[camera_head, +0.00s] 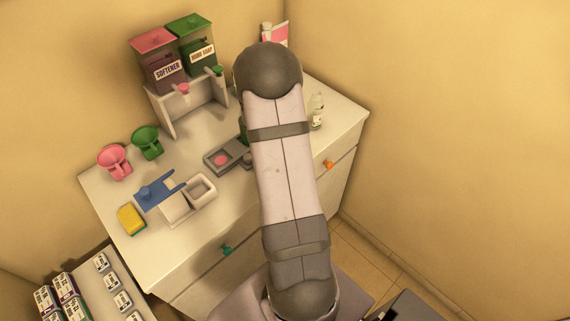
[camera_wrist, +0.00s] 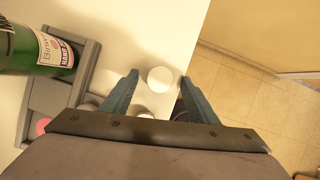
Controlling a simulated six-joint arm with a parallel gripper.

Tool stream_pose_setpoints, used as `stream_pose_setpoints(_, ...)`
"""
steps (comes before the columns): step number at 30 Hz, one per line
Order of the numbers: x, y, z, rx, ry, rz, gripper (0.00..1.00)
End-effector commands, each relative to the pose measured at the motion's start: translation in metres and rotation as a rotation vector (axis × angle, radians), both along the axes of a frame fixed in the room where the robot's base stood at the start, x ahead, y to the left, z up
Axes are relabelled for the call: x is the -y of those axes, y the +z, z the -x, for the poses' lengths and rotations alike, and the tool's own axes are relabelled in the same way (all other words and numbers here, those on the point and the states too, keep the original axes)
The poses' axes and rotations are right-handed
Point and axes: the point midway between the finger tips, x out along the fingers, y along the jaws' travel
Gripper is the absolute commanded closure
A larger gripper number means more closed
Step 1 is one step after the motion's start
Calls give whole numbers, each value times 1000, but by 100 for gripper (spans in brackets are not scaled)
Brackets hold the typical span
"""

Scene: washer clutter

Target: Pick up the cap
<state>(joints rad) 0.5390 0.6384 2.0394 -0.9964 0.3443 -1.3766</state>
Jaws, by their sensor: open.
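In the wrist view, a white round piece (camera_wrist: 160,79) that looks like a cap lies between the fingertips of my gripper (camera_wrist: 160,76). The two blue-grey fingers are open, one on each side of it, with gaps. I cannot tell the height between the fingers and the piece. Another pale round shape (camera_wrist: 145,115) shows closer to the palm, partly hidden by it. In the head view, my arm covers the gripper and this spot.
The counter's edge (camera_wrist: 197,40) is just right of the gripper, with tiled floor beyond. In the head view, a clear bottle (camera_head: 316,112) stands right of my arm; dispensers (camera_head: 163,65) stand behind.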

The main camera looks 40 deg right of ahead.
Motion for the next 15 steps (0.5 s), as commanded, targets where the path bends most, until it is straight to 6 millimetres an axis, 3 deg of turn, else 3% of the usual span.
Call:
stream_pose_setpoints(3, 0, 0, 0, 0, 0, 0, 46)
stream_pose_setpoints(4, 0, 0, 0, 0, 0, 0, 51)
stream_pose_setpoints(9, 0, 0, 0, 0, 0, 0, 89)
stream_pose_setpoints(15, 0, 0, 0, 0, 1, 0, 89)
